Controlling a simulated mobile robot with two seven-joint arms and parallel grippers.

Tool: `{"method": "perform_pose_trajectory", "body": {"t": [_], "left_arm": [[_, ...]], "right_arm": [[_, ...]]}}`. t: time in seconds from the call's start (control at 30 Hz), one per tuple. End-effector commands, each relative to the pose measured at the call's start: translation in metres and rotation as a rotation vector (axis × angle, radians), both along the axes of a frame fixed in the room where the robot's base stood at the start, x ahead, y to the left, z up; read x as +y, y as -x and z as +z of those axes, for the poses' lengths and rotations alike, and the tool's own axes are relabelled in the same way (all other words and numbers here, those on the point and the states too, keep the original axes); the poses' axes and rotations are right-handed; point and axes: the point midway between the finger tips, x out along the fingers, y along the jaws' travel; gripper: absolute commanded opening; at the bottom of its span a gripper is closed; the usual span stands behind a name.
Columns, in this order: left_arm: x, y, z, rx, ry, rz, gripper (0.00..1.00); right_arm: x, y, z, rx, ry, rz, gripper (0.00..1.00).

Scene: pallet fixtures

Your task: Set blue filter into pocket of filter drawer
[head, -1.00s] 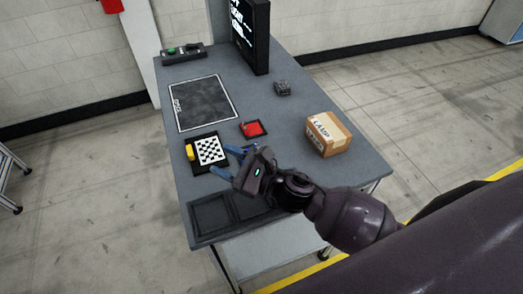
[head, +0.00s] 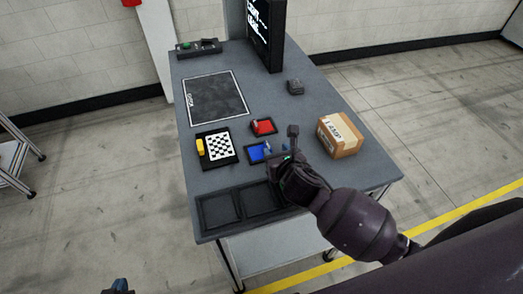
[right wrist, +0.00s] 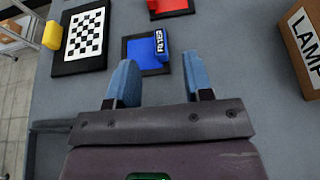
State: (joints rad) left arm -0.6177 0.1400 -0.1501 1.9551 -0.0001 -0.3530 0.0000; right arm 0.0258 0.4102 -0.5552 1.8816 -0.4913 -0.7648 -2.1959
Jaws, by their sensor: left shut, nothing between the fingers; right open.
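The blue filter (head: 258,153) lies flat in a black square frame on the table, right of the checkered board. The right wrist view shows its blue face (right wrist: 140,50) and a raised blue block marked FILTER (right wrist: 161,46). My right gripper (head: 280,150) is open and empty at the filter's right side; its two blue fingers in the right wrist view (right wrist: 159,68) point toward the filter, apart from it. The black drawer with two empty square pockets (head: 241,205) is at the table's near edge. My left gripper (head: 120,286) is shut at the bottom edge, mostly cut off.
A red piece in a black frame (head: 263,127) lies beyond the filter. The checkered board with a yellow block (head: 200,147) is left of it. A cardboard box (head: 339,136) stands to the right. A small grey object (head: 295,87) and a monitor (head: 265,35) are farther back.

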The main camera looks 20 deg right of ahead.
Motion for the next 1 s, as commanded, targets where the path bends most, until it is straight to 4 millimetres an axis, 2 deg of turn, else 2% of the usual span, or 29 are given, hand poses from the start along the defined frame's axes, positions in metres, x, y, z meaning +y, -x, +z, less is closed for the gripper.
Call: {"method": "perform_pose_trajectory", "body": {"t": [0.1,0.37,0.7,1.0], "left_arm": [[0.000,0.000,0.000,-0.001,0.000,0.000,0.00],[0.000,0.000,0.000,-0.001,0.000,0.000,0.00],[0.000,0.000,0.002,-0.001,0.000,0.000,0.00],[0.000,0.000,0.002,0.000,0.000,0.000,0.00]], "right_arm": [[0.001,-0.014,-0.005,-0.001,0.000,0.000,0.47],[0.002,-0.026,-0.012,-0.001,0.000,0.001,0.47],[0.004,-0.059,-0.032,-0.002,0.000,0.000,0.47],[0.004,-0.066,-0.035,-0.002,0.000,0.001,0.47]]}}
